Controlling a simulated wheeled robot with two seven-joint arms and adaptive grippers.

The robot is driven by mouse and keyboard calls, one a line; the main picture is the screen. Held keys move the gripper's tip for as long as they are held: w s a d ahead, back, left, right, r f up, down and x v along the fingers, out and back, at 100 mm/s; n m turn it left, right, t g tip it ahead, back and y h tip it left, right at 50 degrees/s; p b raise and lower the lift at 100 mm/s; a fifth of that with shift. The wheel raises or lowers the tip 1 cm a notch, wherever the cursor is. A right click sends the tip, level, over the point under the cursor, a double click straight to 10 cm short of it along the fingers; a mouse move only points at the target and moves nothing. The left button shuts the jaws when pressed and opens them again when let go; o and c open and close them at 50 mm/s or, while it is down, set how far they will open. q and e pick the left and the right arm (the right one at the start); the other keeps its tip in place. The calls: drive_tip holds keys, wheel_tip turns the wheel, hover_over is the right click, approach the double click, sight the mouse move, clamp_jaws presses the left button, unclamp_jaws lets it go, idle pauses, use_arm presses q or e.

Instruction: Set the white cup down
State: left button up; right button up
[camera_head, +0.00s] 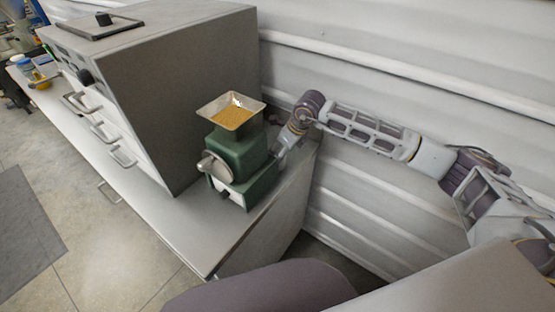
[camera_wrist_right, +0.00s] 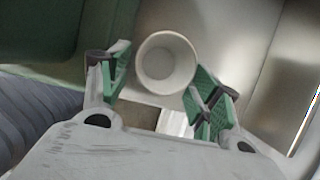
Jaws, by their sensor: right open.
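In the right wrist view the white cup (camera_wrist_right: 166,62) shows its round open mouth, and it looks empty. My right gripper (camera_wrist_right: 160,84) is open, with one green-padded finger on each side of the cup's near part. I cannot tell whether either finger touches it. In the head view my right gripper (camera_head: 284,146) is at the right side of the green hopper machine (camera_head: 238,155), and the cup is not seen there. The machine's square funnel (camera_head: 232,113) holds yellow-brown grains. My left gripper is not in view.
The machine stands on a grey counter (camera_head: 193,222) near its right end. A large grey cabinet (camera_head: 200,85) with handles stands left of it. A ribbed white wall (camera_head: 420,60) runs behind. The front strip of counter is clear.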

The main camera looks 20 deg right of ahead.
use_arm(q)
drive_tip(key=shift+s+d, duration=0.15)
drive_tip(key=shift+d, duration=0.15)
use_arm(e)
drive_tip(key=shift+p+x, duration=0.5)
drive_tip(key=shift+x, duration=2.1)
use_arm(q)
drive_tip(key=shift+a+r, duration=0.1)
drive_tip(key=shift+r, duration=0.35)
use_arm(e)
drive_tip(key=shift+w+d, duration=0.1)
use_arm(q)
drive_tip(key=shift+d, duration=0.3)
use_arm(e)
drive_tip(key=c, duration=0.8)
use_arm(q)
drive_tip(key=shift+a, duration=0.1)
use_arm(e)
drive_tip(key=shift+c, duration=0.2)
drive_tip(key=shift+r, duration=0.1)
